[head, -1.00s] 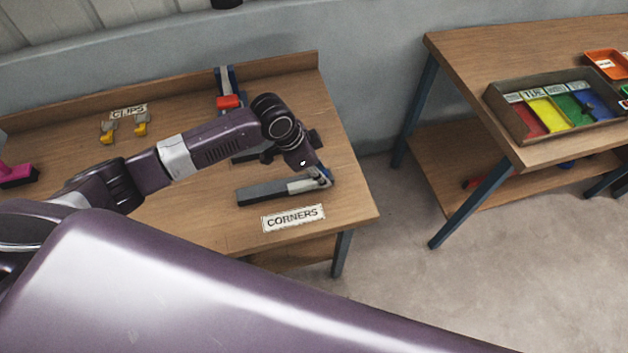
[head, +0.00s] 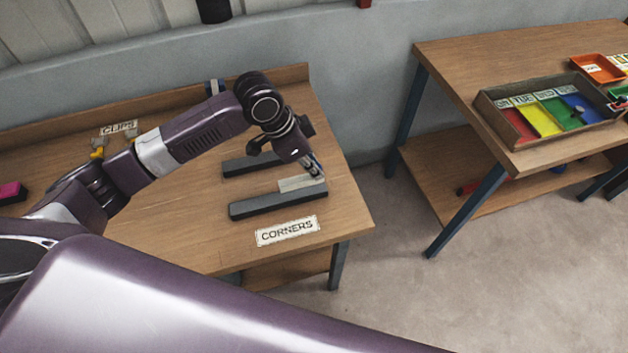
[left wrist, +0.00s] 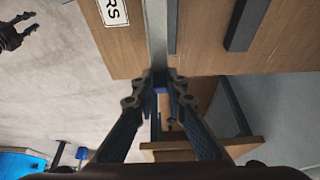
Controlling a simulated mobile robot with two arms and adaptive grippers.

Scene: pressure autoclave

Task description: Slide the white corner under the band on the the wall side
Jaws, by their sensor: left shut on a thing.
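My left gripper (head: 314,168) is shut on the white corner (head: 298,184), a pale straight strip. In the head view the strip shows just behind the near dark bar, by the table's right end; whether it touches the table I cannot tell. In the left wrist view the fingertips (left wrist: 160,78) pinch the end of the strip (left wrist: 156,35), which points away from them. I cannot make out the band in any view. A dark claw at the upper left of the left wrist view, seemingly my right gripper (left wrist: 32,22), has its fingers apart, empty, over the floor.
Two dark bars, near (head: 278,202) and far (head: 250,164), lie on the wooden table (head: 200,235) behind the CORNERS label (head: 287,231). Yellow clips (head: 98,150) are partly hidden by my arm. A second table (head: 520,45) stands right, across a floor gap.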

